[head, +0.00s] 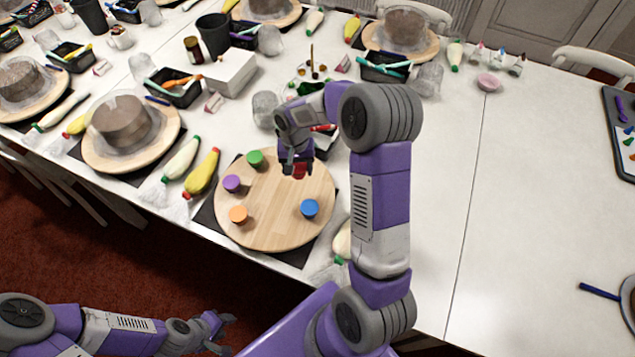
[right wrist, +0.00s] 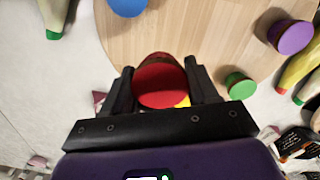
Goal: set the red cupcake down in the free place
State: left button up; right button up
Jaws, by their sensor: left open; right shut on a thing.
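The red cupcake (head: 299,170) is held in my right gripper (head: 293,164), over the back right part of the round wooden turntable (head: 275,205). In the right wrist view the red cupcake (right wrist: 162,84) sits between the two black fingers. I cannot tell how high it is above the board. On the turntable stand a green cupcake (head: 255,158) at the back, a purple one (head: 232,183) at the left, an orange one (head: 238,214) at the front left and a blue one (head: 310,208) at the right. The gap lies between green and blue. My left gripper (head: 222,330) is open and empty, low at the front.
Yellow and white piping bags (head: 202,173) lie left of the turntable. A covered cake on a board (head: 122,122) stands further left. Cups and black trays (head: 173,86) crowd the table behind. The white table at right (head: 520,190) is mostly clear.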

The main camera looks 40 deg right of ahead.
jog(key=d+m, duration=0.2)
jog(key=d, duration=0.3)
jog(key=b, duration=0.1)
send_over(314, 181)
jog(key=shift+m, duration=0.4)
notch_tip(314, 181, down, 5)
jog(key=shift+s+f, duration=0.1)
jog(key=shift+f+b, duration=0.35)
jog(key=shift+f, duration=1.9)
jog(key=o, duration=0.6)
jog(key=shift+f, duration=0.2)
jog(key=o, duration=0.5)
jog(key=shift+c, duration=0.2)
jog(key=shift+r, duration=0.1)
